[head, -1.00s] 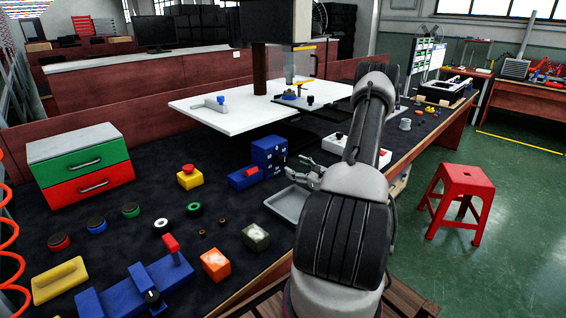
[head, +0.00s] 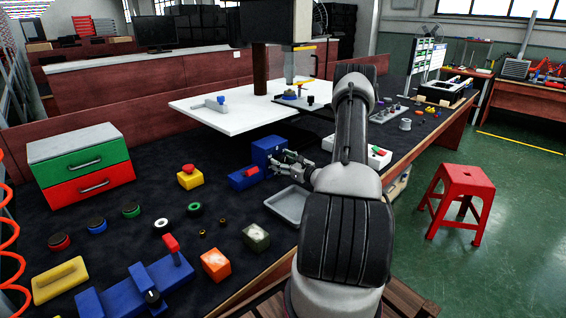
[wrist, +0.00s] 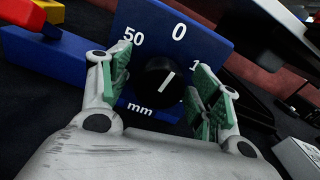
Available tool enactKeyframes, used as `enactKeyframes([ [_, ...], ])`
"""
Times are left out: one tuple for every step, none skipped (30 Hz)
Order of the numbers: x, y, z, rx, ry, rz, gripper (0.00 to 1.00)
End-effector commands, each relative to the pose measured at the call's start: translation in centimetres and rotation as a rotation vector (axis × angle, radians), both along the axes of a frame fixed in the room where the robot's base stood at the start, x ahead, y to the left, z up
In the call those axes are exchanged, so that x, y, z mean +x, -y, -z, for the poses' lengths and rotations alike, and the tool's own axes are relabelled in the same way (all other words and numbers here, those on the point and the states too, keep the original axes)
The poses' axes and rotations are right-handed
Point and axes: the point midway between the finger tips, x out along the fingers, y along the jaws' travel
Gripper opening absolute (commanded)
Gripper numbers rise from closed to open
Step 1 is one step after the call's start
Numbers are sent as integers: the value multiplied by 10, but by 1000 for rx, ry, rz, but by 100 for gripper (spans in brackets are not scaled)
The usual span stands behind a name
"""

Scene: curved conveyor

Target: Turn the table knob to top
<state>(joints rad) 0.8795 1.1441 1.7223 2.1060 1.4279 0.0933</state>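The black table knob (wrist: 157,76) sits on the blue panel (wrist: 205,45) in the wrist view. The panel has white marks "50", "0", a partly hidden "1" and "mm". The white line on the knob points to the upper right, between "0" and the hidden mark. My gripper (wrist: 160,84) is open, with a green-padded finger on either side of the knob and gaps to it. In the head view my gripper (head: 287,168) is at the front of the blue box (head: 266,150); the knob is not clearly visible there.
A blue block with a red lever (head: 246,177) stands just left of the box. A grey tray (head: 289,203) lies in front of it, and a white control box (head: 377,156) is behind my arm. The white raised table (head: 237,116) is behind.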

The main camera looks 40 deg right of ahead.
Motion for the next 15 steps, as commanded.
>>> enactKeyframes([
  [0,0,0,0,0,0,54],
  [0,0,0,0,0,0,48],
  [0,0,0,0,0,0,41],
  [0,0,0,0,0,0,36],
  [0,0,0,0,0,0,30],
  [0,0,0,0,0,0,23],
  [0,0,0,0,0,0,17],
  [0,0,0,0,0,0,17],
  [0,0,0,0,0,0,17],
  [0,0,0,-2,0,0,17],
  [0,0,0,-11,2,0,17],
  [0,0,0,-31,4,0,17],
  [0,0,0,-53,7,0,17],
  [0,0,0,-74,10,0,17],
  [0,0,0,-100,14,0,17],
])
